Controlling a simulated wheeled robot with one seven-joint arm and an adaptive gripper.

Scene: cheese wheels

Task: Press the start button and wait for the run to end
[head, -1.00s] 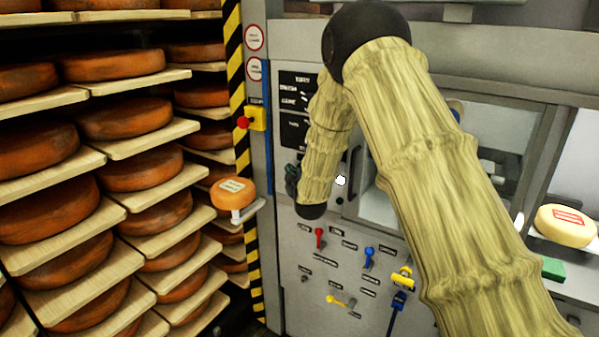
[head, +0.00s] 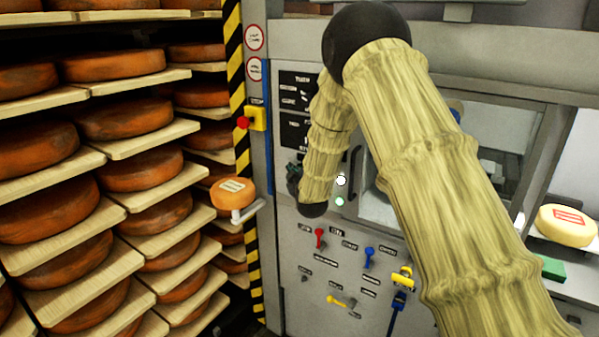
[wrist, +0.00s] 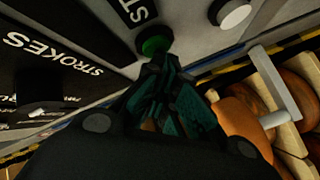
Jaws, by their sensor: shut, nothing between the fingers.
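The green button (wrist: 155,42) sits on the grey machine panel beside a label of which "ST" is readable. My gripper (wrist: 155,64) is shut and empty, its fingertips at the button's lower edge in the wrist view. I cannot tell whether they press it or stop just short. In the head view my gripper (head: 294,178) is a dark shape at the panel, partly hidden by my arm, and the green button is hidden there. Two small lamps on the machine front, an upper one (head: 341,180) and a lower one (head: 339,201), look pale and lit.
A red stop-type button (head: 243,123) on a yellow box is left of the panel. An orange cheese wheel (head: 232,193) rests by a white bracket (head: 248,211). Coloured levers (head: 369,257) sit below. Cheese shelves (head: 150,140) fill the left. A pale cheese (head: 566,225) stands right.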

